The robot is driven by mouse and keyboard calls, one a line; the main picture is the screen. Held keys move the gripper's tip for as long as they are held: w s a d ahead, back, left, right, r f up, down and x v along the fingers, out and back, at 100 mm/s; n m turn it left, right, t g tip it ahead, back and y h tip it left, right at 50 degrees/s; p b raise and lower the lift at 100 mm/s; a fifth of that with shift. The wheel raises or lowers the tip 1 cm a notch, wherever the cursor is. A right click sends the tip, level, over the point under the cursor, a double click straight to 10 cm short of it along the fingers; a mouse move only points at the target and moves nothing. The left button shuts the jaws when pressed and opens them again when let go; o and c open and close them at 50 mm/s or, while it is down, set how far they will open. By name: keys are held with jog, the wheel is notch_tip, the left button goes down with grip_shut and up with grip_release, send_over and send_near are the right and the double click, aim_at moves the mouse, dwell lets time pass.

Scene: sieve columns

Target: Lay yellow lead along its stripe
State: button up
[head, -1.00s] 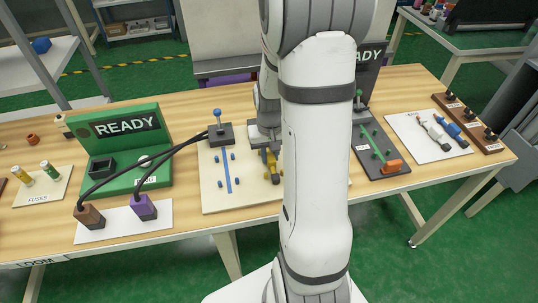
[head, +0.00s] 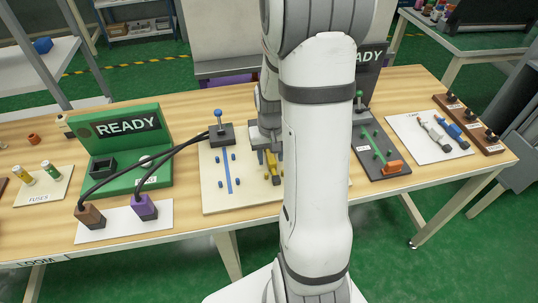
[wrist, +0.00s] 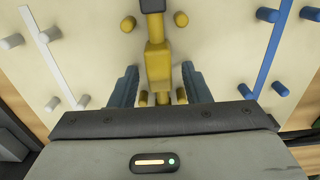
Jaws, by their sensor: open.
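The yellow lead (wrist: 158,65) runs up the middle of the wrist view, a thick block with thinner parts above and below. It also shows in the head view (head: 272,164), partly hidden by my arm. Yellow pegs (wrist: 128,24) stand on both sides of it. Its stripe cannot be made out beneath it. My gripper (wrist: 159,80) is open, with one blue-grey finger on each side of the lead and gaps between. In the head view my gripper is mostly hidden by my arm.
The cream board (head: 211,199) also carries a blue stripe (head: 227,170) with blue pegs and a white stripe (wrist: 48,55) with white pegs. Left is a green READY stand (head: 120,135) with black cables. Right is a dark panel (head: 383,165) with a green stripe.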

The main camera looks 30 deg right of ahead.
aim_at(271, 155)
notch_tip(271, 155, up, 12)
jog(key=s+a+r+n+t, duration=0.1)
jog(key=s+a+r, duration=0.1)
jog(key=s+a, duration=0.4)
jog(key=s+a+r+n+t, duration=0.1)
jog(key=s+a+r+n, duration=0.1)
jog(key=s+a, duration=0.4)
jog(key=shift+a+r+p, duration=0.4)
jog(key=shift+r+p, duration=0.05)
jog(key=shift+r, duration=0.35)
jog(key=shift+s, duration=0.1)
